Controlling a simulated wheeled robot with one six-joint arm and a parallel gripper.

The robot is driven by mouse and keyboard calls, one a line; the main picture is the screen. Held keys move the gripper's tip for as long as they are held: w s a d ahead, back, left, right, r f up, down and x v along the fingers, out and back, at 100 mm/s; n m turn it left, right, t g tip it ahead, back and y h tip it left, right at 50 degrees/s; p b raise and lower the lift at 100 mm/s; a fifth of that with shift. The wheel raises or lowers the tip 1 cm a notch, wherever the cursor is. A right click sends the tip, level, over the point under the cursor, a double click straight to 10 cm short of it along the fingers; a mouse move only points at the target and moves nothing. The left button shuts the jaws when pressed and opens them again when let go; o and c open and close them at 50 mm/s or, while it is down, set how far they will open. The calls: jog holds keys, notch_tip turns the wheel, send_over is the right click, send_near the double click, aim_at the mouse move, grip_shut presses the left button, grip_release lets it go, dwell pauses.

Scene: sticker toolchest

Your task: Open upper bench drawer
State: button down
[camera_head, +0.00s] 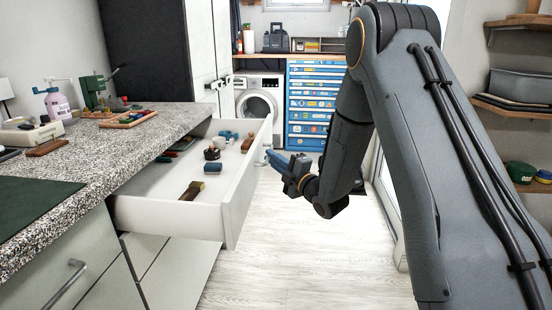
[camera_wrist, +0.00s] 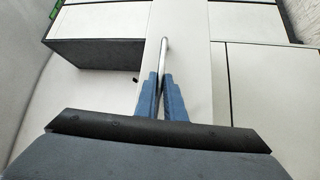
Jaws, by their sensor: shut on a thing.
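The upper bench drawer (camera_head: 232,205) is a white drawer pulled well out from under the granite worktop (camera_head: 72,165) in the head view. Its front panel also shows in the wrist view (camera_wrist: 193,60). My gripper (camera_head: 271,155) is at the outer side of the drawer front. In the wrist view its blue fingers (camera_wrist: 161,88) are closed around the metal bar handle (camera_wrist: 164,50). Most of the handle is hidden by the fingers or foreshortened in the head view.
Inside the drawer lie a brush (camera_head: 192,190), a round dark item (camera_head: 212,153) and other small tools. A closed drawer with a handle (camera_head: 66,284) is at the lower left. A blue tool chest (camera_head: 312,100) and washing machine (camera_head: 259,100) stand behind. The pale floor (camera_head: 290,265) is clear.

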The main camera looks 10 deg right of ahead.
jog(key=c, duration=1.8)
grip_release()
jog(key=shift+c, duration=0.2)
jog(key=v, duration=0.7)
jog(key=shift+s+d, duration=0.25)
jog(key=shift+s, duration=0.05)
jog(key=shift+f, duration=0.1)
